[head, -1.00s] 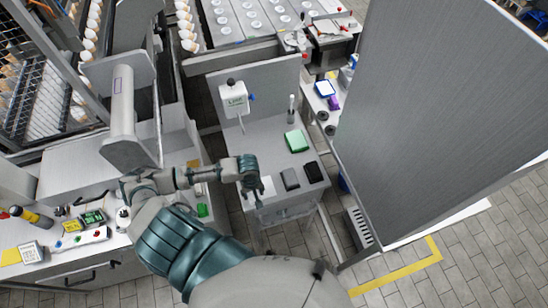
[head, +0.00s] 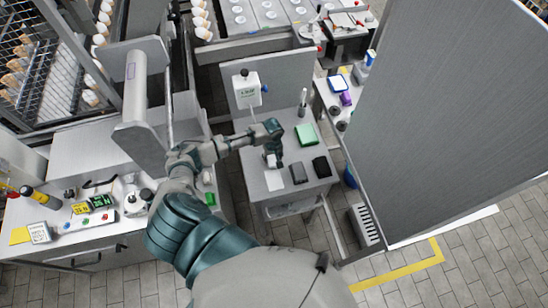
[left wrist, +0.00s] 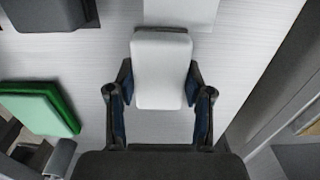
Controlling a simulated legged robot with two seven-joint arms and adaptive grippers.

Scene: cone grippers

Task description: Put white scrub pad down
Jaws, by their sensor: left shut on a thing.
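A white scrub pad (left wrist: 162,68) is held between the two fingers of my left gripper (left wrist: 158,92), as seen in the left wrist view. In the head view my left gripper (head: 272,150) is over the left part of the small grey table (head: 256,150), and the pad in it is mostly hidden. Beneath the pad in the wrist view is the pale table top; I cannot tell whether the pad touches it. My right gripper is not in view.
A white flat piece (head: 275,181), a dark grey pad (head: 299,173) and a black pad (head: 321,167) lie along the table's front. A green pad (head: 307,134) lies farther back. A white dispenser (head: 246,90) is at the back panel. A tall grey panel (head: 430,110) stands to the right.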

